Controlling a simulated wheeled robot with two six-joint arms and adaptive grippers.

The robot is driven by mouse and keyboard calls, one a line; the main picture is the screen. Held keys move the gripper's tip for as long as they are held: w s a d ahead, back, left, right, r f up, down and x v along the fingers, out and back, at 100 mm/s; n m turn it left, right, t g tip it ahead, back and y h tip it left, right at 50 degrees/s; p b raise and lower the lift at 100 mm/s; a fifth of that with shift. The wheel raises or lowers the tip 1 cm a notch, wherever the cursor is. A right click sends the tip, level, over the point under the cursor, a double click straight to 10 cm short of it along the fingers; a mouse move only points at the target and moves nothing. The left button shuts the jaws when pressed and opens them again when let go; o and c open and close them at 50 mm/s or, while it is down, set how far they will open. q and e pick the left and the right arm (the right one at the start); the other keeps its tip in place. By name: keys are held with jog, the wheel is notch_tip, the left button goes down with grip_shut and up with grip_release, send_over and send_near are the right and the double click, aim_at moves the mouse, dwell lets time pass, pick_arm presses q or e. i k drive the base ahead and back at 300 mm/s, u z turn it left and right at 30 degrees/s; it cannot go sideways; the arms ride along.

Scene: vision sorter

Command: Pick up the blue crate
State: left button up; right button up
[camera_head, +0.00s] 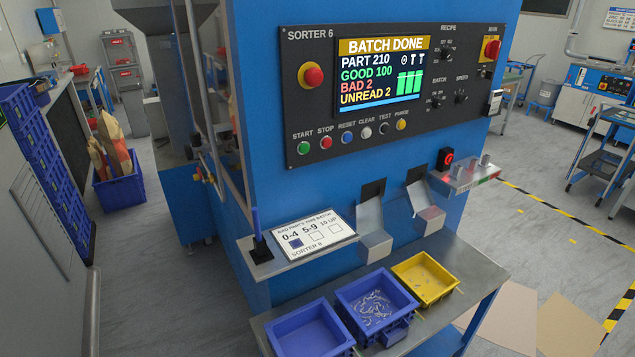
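Two blue crates stand side by side on the metal shelf at the front of the sorter, in the head view. The middle blue crate (387,322) holds many small pale parts. The left blue crate (308,337) looks empty, and its near edge is cut off by the frame. A yellow crate (440,293) stands to the right of the middle one, with a few small parts in it. Neither of my grippers is in view, and nothing touches the crates.
The sorter panel (300,40) reads BATCH DONE, good 100, bad 2, unread 2. A tally card (320,243) and pen stand (261,252) sit on a ledge above the crates. Other blue crates (30,130) are stacked at left. Cardboard (505,310) lies on the floor at right.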

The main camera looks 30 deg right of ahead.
aim_at(374, 307)
jog(key=z, duration=3.2)
jog(key=i, duration=2.85)
jog(key=u, duration=3.7)
jog(key=i, duration=0.2)
jog(key=u, duration=0.15)
